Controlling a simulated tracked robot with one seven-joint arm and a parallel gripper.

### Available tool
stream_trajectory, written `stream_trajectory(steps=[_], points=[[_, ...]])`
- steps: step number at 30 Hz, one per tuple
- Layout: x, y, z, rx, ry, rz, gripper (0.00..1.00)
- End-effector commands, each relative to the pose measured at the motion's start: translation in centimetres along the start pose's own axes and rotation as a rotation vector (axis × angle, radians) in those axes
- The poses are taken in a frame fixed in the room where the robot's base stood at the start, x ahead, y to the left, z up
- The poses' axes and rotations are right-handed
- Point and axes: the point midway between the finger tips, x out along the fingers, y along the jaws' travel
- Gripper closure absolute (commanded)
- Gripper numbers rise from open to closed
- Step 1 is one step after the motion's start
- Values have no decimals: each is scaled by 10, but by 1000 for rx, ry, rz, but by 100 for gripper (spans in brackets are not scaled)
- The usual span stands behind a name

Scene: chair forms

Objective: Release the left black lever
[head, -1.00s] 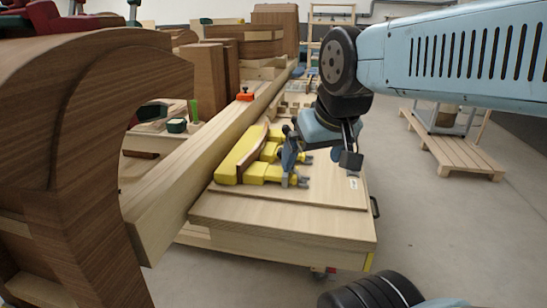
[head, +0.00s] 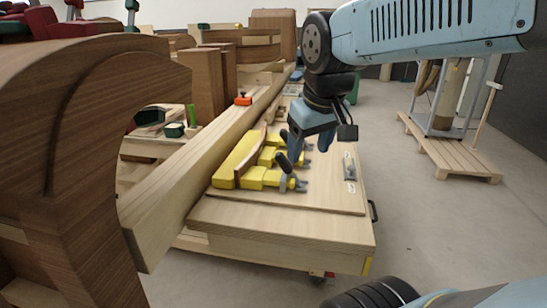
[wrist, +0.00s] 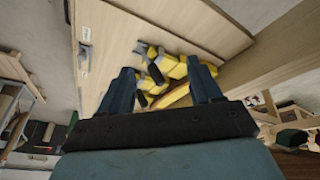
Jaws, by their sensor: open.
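A yellow clamp fixture (head: 240,172) with a curved brown wooden strip (head: 250,155) lies on the wooden workbench top. It carries metal toggle clamps with black levers. One black lever (head: 284,162) rises at a slant from the near clamp. In the wrist view two dark levers show between the fingers, one black lever (wrist: 156,73) and another black lever (wrist: 140,99). My gripper (head: 310,146) is open and empty above the fixture's right side, pointing down; it also shows in the wrist view (wrist: 164,72). The far clamp is partly hidden behind my gripper in the head view.
A large brown wooden form (head: 75,120) stands close on the left. A long light beam (head: 190,165) runs beside the fixture. A metal latch (head: 349,168) lies on the right of the bench top. The floor on the right is clear up to a pallet (head: 450,145).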

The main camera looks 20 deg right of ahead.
Motion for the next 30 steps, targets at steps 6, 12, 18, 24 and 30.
stream_trajectory(steps=[6, 12, 18, 24, 30], points=[[4, 5, -45, -206, -142, 12, 38], [14, 8, -85, -389, -269, 9, 38], [29, 9, -125, -568, -398, -6, 38], [51, 7, -163, -740, -526, -34, 38], [69, 4, -191, -865, -624, -63, 38]])
